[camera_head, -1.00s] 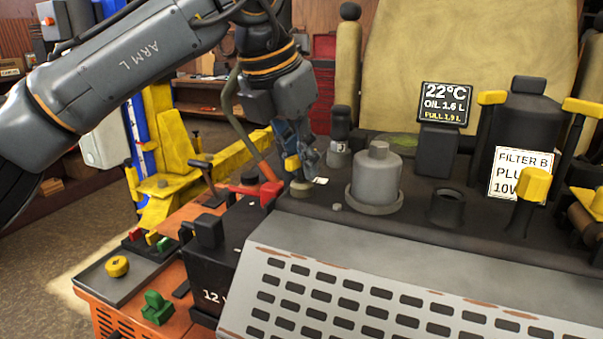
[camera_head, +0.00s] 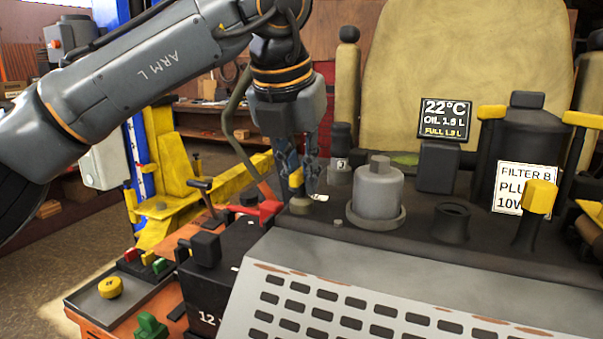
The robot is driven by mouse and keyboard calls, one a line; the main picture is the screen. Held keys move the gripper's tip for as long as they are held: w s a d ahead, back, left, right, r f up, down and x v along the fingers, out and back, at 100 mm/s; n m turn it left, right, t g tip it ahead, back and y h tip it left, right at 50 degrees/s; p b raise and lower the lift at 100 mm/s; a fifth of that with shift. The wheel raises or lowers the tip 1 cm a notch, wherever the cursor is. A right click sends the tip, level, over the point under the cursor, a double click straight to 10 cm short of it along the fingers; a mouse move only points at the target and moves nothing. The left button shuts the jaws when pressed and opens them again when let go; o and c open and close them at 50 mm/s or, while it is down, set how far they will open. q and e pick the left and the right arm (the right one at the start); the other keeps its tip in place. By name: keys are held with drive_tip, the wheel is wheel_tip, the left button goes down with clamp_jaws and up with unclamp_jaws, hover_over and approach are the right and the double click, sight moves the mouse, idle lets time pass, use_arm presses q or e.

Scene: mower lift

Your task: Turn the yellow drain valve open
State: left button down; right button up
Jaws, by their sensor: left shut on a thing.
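A small yellow handle (camera_head: 296,178), which looks like the drain valve, stands upright above a round grey-brown base (camera_head: 300,204) on the dark engine deck. My left gripper (camera_head: 303,182) reaches down from above and is shut on this handle. The fingers hide part of it, so how far it is turned is hard to tell. The display (camera_head: 446,118) behind reads 22°C and an oil level that looks like 1.5 L. My right gripper is not in view.
A grey capped cylinder (camera_head: 377,192) stands just right of the valve. A black battery (camera_head: 215,270) with a red terminal lever is at the left front. The tray (camera_head: 90,310) holds a yellow cap (camera_head: 110,287). A yellow-topped stick (camera_head: 539,197) stands at right.

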use_arm(q)
drive_tip(key=shift+w+r, duration=0.1)
drive_tip(key=shift+r, duration=0.2)
drive_tip(key=c, duration=1.4)
unclamp_jaws()
drive_tip(key=shift+f, duration=0.15)
drive_tip(key=v, duration=1.2)
drive_tip(key=shift+a, duration=0.1)
drive_tip(key=shift+f, duration=0.1)
